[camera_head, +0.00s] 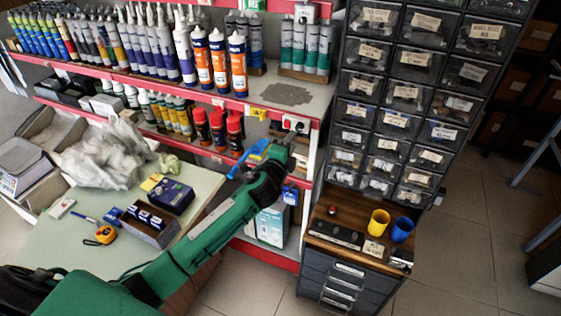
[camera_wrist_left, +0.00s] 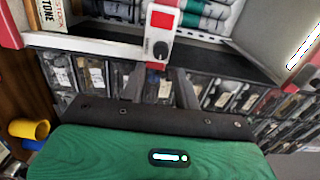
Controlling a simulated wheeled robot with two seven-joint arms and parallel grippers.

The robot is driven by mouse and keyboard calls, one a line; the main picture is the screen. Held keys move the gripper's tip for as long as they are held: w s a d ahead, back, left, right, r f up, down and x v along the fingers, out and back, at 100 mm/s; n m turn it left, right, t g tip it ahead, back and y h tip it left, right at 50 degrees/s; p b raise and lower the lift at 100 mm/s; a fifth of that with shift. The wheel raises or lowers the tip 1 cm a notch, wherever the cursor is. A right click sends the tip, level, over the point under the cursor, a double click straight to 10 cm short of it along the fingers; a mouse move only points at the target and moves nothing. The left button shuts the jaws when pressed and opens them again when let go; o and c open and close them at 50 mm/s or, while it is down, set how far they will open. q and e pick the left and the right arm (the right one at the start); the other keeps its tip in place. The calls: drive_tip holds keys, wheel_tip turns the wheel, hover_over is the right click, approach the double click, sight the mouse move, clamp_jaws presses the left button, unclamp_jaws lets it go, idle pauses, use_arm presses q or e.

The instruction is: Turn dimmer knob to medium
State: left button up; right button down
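The dimmer is a small white plate with a dark round knob (camera_head: 297,124) on the red front edge of the shelf. In the left wrist view the dark knob (camera_wrist_left: 160,49) sits on the white plate below a red square. I cannot read its setting. My left gripper (camera_head: 287,141) is just below and in front of the dimmer in the head view. In the left wrist view its two dark fingers (camera_wrist_left: 159,70) stand apart, with the knob beyond their tips; I see nothing held. Contact with the knob does not show. My right gripper is not in view.
Shelves of cartridges (camera_head: 221,65) and spray cans (camera_head: 218,128) stand behind and left of the gripper. A drawer cabinet (camera_head: 348,105) rises close on the right. Yellow (camera_head: 378,222) and blue (camera_head: 402,229) cups stand on a lower wooden top. A worktable (camera_head: 75,250) with boxes is left.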

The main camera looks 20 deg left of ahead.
use_arm(q)
drive_tip(key=s+b, duration=0.1)
drive_tip(key=s, duration=0.6)
drive_tip(key=shift+s+b, duration=0.35)
drive_tip(key=shift+s, duration=0.05)
drive_tip(key=shift+a, duration=0.1)
